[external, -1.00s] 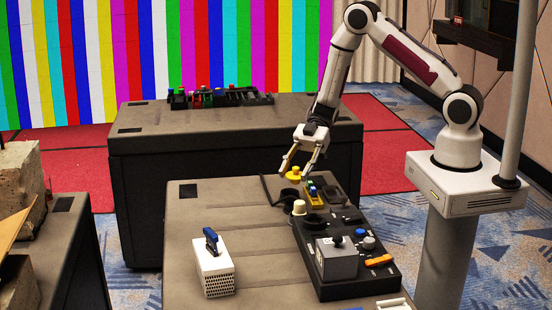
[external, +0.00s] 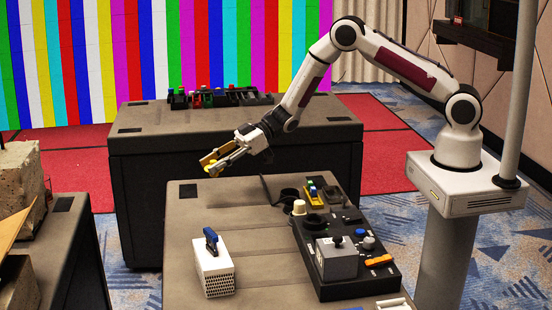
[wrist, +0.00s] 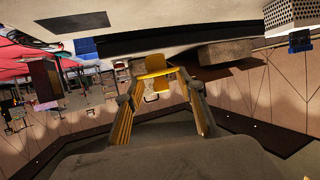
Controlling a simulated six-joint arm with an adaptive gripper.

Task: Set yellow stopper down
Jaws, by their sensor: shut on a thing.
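The yellow stopper (external: 210,170) is held between the fingertips of my gripper (external: 216,164). My gripper is shut on it, above the far left part of the near grey table (external: 210,205). In the wrist view the yellow stopper (wrist: 156,66) sits between the two fingertips, with part of it hanging below them. It looks tilted, and it is clear of the tabletop in the external view.
A black tray (external: 350,270) with a grey box, knobs and several small parts lies along the table's right side. A cream stopper (external: 299,207) stands at its left edge. A white perforated box (external: 214,268) with a blue clip stands at the front left. The table's left middle is clear.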

